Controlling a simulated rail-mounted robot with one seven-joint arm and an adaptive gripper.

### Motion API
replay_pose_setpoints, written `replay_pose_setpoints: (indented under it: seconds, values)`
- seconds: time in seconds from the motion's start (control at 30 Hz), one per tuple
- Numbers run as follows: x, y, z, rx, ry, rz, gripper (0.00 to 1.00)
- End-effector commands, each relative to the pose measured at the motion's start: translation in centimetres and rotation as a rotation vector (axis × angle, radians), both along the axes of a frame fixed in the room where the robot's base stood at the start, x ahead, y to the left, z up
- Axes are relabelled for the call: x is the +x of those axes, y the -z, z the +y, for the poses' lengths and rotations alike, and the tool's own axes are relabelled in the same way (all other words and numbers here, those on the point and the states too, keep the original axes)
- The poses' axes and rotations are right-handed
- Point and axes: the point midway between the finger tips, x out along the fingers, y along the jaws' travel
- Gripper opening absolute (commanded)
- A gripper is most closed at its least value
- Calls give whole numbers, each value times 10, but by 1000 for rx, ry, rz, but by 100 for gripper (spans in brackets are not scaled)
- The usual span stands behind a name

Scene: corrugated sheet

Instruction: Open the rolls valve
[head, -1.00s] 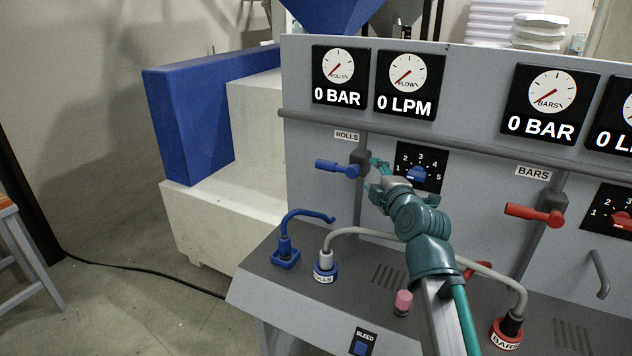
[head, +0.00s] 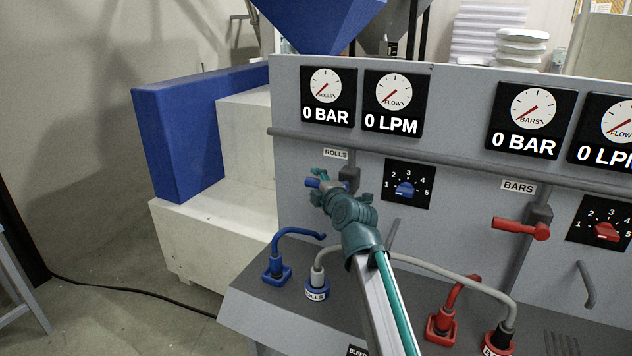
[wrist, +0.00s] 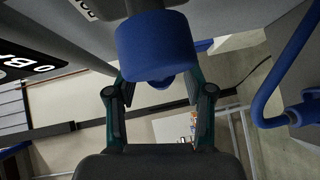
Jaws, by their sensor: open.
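The rolls valve has a blue handle (head: 312,183) on a grey body (head: 349,178), below the ROLLS label (head: 335,154). The handle points left, level, across the pipe, and is partly hidden by my gripper. My gripper (head: 321,186) is at the handle with its fingers open. In the wrist view the blue handle (wrist: 157,47) is large, at or between the tips of my open gripper (wrist: 157,88), with one finger on each side. I cannot tell whether the fingers touch it.
The ROLLS gauge (head: 326,95) reads 0 BAR and the flow gauge (head: 391,101) 0 LPM. A blue dial (head: 405,188) is right of the valve. A red bars valve handle (head: 521,228) is farther right. A blue bent lever (head: 290,250) and a grey hose (head: 450,279) are below.

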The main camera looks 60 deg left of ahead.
Motion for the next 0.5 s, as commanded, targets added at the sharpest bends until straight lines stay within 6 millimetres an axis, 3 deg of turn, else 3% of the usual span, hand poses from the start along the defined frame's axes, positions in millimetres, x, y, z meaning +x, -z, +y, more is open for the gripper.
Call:
replay_pose_setpoints:
  seconds: [0.4,0.5]
  values:
    - [2,2,7,0,0,0,52]
    - [2,2,7,0,0,0,36]
